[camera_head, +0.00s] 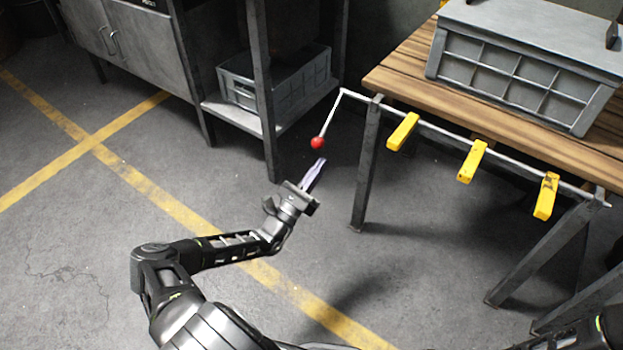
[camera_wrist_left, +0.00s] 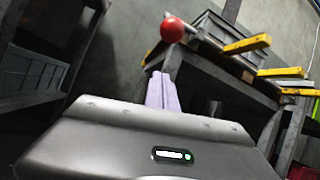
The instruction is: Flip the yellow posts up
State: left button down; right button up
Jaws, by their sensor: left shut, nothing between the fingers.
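Three yellow posts (camera_head: 403,131), (camera_head: 472,161), (camera_head: 546,195) sit on a thin metal rod along the front edge of the wooden table, sticking outward and hanging down in the head view. The rod bends at its left end into a crank with a red ball knob (camera_head: 317,143) hanging at its tip. My left gripper (camera_head: 318,168) is shut and empty just below the knob, apart from it. In the left wrist view the knob (camera_wrist_left: 172,29) is above the fingertips (camera_wrist_left: 160,80), with yellow posts (camera_wrist_left: 247,45) behind to the right. My right gripper is not in view.
A grey crate (camera_head: 515,75) stands on the wooden table (camera_head: 398,78). Table legs (camera_head: 366,180) stand right of my left gripper. A shelf (camera_head: 245,118) with another grey crate is behind. The floor in front of the table is clear.

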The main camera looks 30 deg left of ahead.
pick_arm(q)
jog(key=r, duration=0.3)
jog(key=w+r+b, duration=0.1)
jog(key=shift+a+r, duration=0.3)
jog(key=shift+r, duration=0.1)
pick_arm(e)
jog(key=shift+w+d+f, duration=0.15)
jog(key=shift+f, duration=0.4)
pick_arm(q)
jog(key=shift+s, duration=0.1)
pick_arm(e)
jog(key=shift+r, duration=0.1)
